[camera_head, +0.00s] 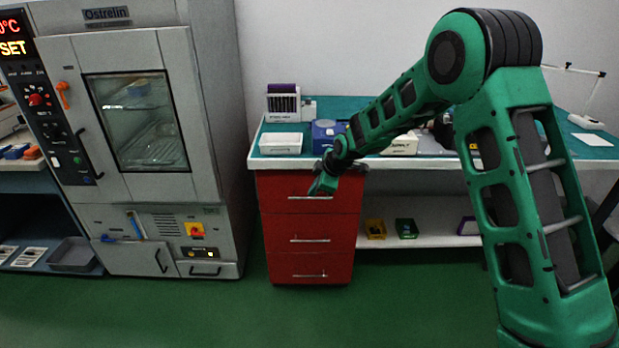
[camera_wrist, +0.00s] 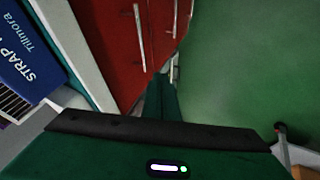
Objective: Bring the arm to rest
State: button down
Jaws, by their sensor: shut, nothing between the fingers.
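My green arm reaches from the right of the head view toward the workbench, bent at the elbow. My gripper (camera_head: 323,185) is at its end, in front of the top drawer of the red drawer unit (camera_head: 308,226) and just below the bench edge. The gripper is small there, with its fingers together and nothing held. In the wrist view the closed fingers (camera_wrist: 162,95) point toward the red drawer fronts (camera_wrist: 120,40) and the green floor (camera_wrist: 240,75). I cannot tell whether the fingertips touch the drawer front.
A steel oven (camera_head: 140,140) stands at left, door shut. The bench (camera_head: 262,163) bears a white box (camera_head: 281,143), a blue box (camera_head: 327,133) and a rack (camera_head: 283,104). A shelf (camera_head: 430,238) below holds a yellow bin (camera_head: 375,229) and a green one (camera_head: 406,228). The floor in front is clear.

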jog(key=s+d+r+m+g+h, duration=0.1)
jog(key=s+d+r+m, duration=0.4)
jog(key=d, duration=0.5)
jog(key=s+d+r+m+h, duration=0.2)
jog(key=s+d+r, duration=0.2)
jog(key=s+d, duration=0.4)
jog(key=s+d+r+m+g+h, duration=0.1)
jog(key=s+d+r+m, duration=0.35)
jog(key=d, duration=0.65)
jog(key=s+d+m+g, duration=0.1)
jog(key=s+d+m, duration=0.2)
jog(key=s, duration=0.8)
jog(key=s+d+m+g, duration=0.1)
jog(key=s+d+m, duration=0.2)
jog(key=s, duration=0.9)
jog(key=s+d+r+m+g, duration=0.1)
jog(key=s+d+m, duration=0.2)
jog(key=s, duration=0.8)
jog(key=m, duration=0.2)
jog(key=shift+s+d+m, duration=0.15)
jog(key=shift+d+m, duration=0.2)
jog(key=shift+d, duration=0.05)
jog(key=shift+r, duration=0.1)
